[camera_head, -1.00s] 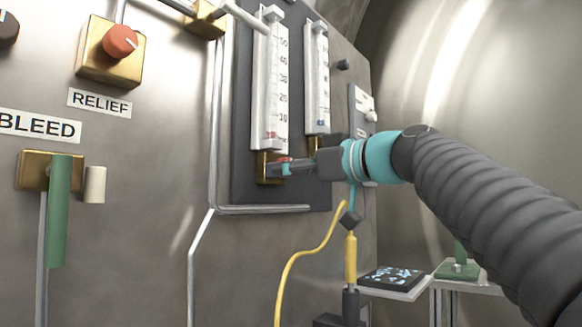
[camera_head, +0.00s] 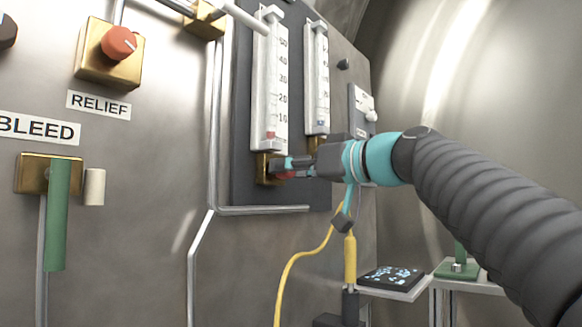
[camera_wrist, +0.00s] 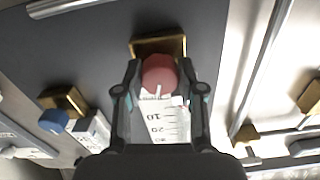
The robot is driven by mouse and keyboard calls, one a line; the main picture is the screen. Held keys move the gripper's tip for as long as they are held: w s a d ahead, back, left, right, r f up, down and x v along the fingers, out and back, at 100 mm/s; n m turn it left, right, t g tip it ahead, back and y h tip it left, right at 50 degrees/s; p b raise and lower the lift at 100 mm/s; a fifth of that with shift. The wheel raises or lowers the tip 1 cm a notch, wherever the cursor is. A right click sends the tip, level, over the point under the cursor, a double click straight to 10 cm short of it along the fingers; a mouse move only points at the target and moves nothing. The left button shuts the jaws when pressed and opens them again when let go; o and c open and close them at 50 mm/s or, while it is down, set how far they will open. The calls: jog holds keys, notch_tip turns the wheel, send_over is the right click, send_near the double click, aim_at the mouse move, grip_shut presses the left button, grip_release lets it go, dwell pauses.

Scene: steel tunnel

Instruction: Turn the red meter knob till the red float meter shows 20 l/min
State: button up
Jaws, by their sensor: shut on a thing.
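The red float meter (camera_head: 268,90) is a white upright tube with a numbered scale on a dark panel. Its red float (camera_head: 270,135) sits low, below the 10 mark. The red meter knob (camera_head: 284,175) is on the brass block (camera_head: 263,168) under the tube and is partly hidden by my fingers. In the wrist view the red knob (camera_wrist: 158,73) shows a pale pointer line and sits between my two fingers. My gripper (camera_head: 288,168) is shut on this knob. The scale's 10 and 20 marks show behind it in the wrist view.
A second float meter (camera_head: 316,80) stands just right, with a blue knob (camera_wrist: 53,121) in the wrist view. A grey pipe (camera_head: 262,210) runs below the meters. A yellow cable (camera_head: 300,255) hangs under my gripper. The RELIEF knob (camera_head: 119,41) and green BLEED lever (camera_head: 59,212) are at left.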

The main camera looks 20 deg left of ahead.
jog(key=shift+r+m+p, duration=0.1)
jog(key=shift+m+p, duration=0.3)
jog(key=shift+m, duration=1.5)
jog(key=o, duration=1.1)
jog(key=shift+o, duration=0.2)
jog(key=v, duration=1.2)
